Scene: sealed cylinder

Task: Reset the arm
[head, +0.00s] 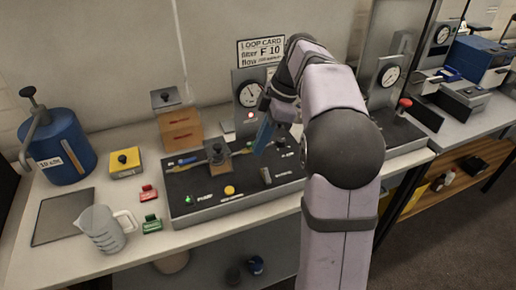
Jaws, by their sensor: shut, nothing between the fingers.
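My arm rises at the front right and bends over the dark control panel (240,204). My gripper (260,146) has blue fingers that point down over the back right part of the panel. It is shut and holds nothing I can see. The dark wrist and the pale forearm hide part of the panel's right side. I cannot tell how far above the panel the fingertips are.
A gauge (248,94) and a sign (260,50) stand behind my gripper. A blue cylinder (66,150), a clear jug (101,228), a yellow box (124,162) and a wooden box (180,128) are to the left. Another gauge unit (388,75) stands right.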

